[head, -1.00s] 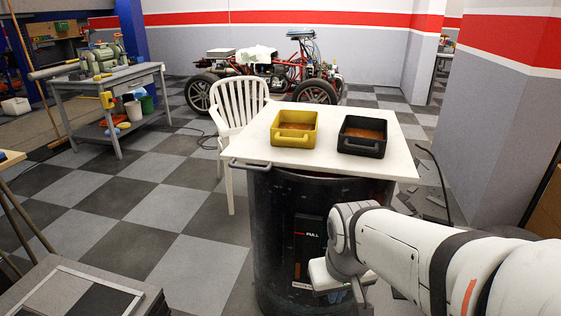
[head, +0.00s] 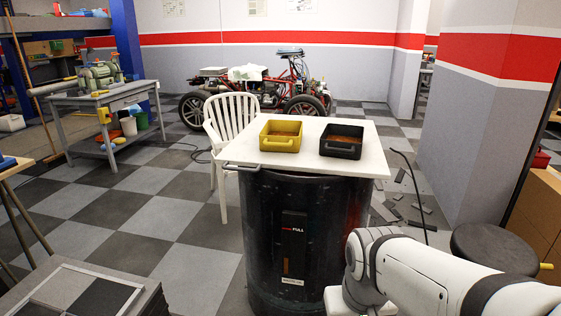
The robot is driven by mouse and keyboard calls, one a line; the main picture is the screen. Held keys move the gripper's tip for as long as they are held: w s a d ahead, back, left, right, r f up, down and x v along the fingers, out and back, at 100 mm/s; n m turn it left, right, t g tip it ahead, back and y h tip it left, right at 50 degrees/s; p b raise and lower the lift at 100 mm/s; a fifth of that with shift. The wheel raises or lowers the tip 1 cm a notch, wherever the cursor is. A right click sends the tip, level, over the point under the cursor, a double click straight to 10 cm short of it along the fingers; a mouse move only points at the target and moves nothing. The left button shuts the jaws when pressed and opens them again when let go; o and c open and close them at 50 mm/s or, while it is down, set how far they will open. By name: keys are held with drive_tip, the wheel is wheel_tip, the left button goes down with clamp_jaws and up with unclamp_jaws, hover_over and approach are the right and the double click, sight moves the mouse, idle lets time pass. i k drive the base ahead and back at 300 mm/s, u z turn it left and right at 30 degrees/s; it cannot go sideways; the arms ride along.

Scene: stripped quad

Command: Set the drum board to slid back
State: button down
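The drum board (head: 215,167) is a white slab lying flat on top of a dark drum (head: 262,240). A grey bar handle (head: 240,167) sits along its front left edge. The board overhangs the drum at the front corners. A yellow tray (head: 281,146) and a black tray (head: 341,152) stand on it side by side. My gripper (head: 345,302) is only partly in view at the bottom edge, right of the drum's lower front and well below the board. It is apart from the handle. Its fingers are hidden or cut off.
A white chair (head: 232,112) stands behind the board's left side. A dark round stool (head: 494,248) is at the right. Loose dark pieces lie on the floor right of the drum. A low stack (head: 80,290) fills the bottom left. Checkered floor is free left of the drum.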

sight(243, 150)
drive_tip(key=z, duration=0.3)
drive_tip(key=i, duration=0.9)
drive_tip(key=u, duration=0.35)
